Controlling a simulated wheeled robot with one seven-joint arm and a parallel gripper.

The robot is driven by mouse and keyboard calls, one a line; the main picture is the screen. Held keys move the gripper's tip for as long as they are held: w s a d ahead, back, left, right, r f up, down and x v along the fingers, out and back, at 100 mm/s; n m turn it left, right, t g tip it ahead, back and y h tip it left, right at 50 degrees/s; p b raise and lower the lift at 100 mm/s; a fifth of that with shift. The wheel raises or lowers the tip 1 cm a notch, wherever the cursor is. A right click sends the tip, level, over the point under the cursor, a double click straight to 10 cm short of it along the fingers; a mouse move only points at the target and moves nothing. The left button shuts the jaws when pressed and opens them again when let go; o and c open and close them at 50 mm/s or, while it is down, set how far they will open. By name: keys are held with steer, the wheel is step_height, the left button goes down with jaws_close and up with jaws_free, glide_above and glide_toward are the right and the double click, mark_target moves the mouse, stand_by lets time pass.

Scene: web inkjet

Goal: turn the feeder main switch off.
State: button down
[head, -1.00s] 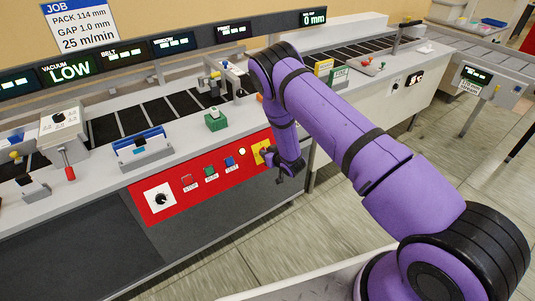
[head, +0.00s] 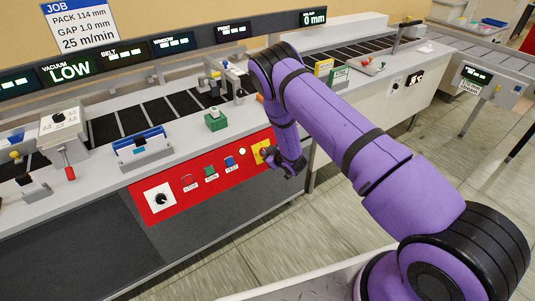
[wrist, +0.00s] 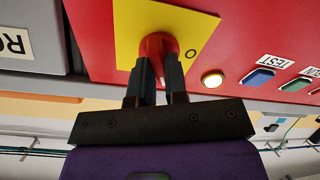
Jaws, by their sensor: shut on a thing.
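The feeder main switch is a red knob (wrist: 157,43) on a yellow plate (wrist: 200,18), seen close up in the wrist view. My gripper (wrist: 157,70) has its two dark fingers on either side of the knob, shut on it. The fingers hide part of the knob, so its exact angle is hard to read. An "O" mark shows on the plate beside the knob. In the head view the yellow plate (head: 257,152) sits at the right end of the red panel, and my gripper (head: 269,157) covers the knob.
The red panel (head: 172,213) also carries a black rotary knob (head: 160,198), red, green and blue buttons, and a lit white lamp (head: 242,151). The lamp also shows close beside the plate in the wrist view (wrist: 212,79). The conveyor counter runs above; open floor lies in front.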

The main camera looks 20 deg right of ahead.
steer(key=n, duration=0.7)
steer(key=shift+g, duration=0.4)
steer(key=n, duration=0.6)
steer(key=shift+n+g, duration=0.3)
steer(key=c, duration=1.1)
jaws_free()
steer(key=shift+c, duration=0.2)
steer(key=shift+s, duration=0.1)
steer(key=v, duration=1)
steer(key=shift+s+d, duration=0.25)
steer(key=shift+d, duration=0.05)
steer(key=shift+r, duration=0.1)
